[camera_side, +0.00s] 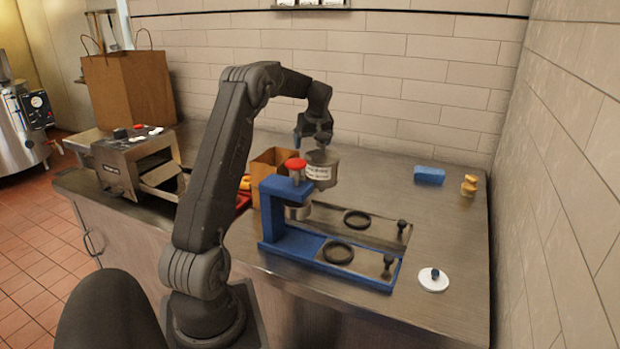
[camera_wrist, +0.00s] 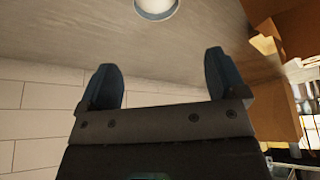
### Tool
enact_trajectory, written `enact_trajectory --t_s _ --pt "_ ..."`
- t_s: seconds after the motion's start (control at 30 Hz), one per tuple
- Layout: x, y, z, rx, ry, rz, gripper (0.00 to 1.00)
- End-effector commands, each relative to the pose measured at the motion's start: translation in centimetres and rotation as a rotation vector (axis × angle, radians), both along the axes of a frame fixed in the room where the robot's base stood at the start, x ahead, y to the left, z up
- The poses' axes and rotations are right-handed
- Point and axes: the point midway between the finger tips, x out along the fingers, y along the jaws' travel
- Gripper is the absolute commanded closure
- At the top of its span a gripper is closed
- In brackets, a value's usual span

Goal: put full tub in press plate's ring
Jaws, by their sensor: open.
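A grey tub with a pale label (camera_side: 320,174) shows behind the blue press in the side view, just below my gripper (camera_side: 313,143). In the wrist view a round white thing with a grey rim (camera_wrist: 157,8), likely this tub from above, is at the top edge, beyond the fingertips. My gripper (camera_wrist: 160,85) is open, with nothing between its fingers. The press plates lie on the counter, each with a black ring: the near ring (camera_side: 338,252) and the far ring (camera_side: 357,219) both look empty. The tub's base is partly hidden by the press.
The blue press (camera_side: 271,215) has a red knob (camera_side: 296,164) and a metal cylinder (camera_side: 298,210) under its head. A white lid (camera_side: 433,281), blue sponge (camera_side: 429,175) and yellow stack (camera_side: 469,185) are at right. A brown bag (camera_side: 272,162) stands left of the tub.

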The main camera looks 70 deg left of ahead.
Motion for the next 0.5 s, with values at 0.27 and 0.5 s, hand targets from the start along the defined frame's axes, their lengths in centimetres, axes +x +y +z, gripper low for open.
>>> enact_trajectory --t_s 0.27,0.5 --pt "0.0 -0.1 -4.7 -0.003 0.003 -0.001 0.1" --pt "0.0 0.0 -6.7 0.0 0.001 -0.001 0.1"
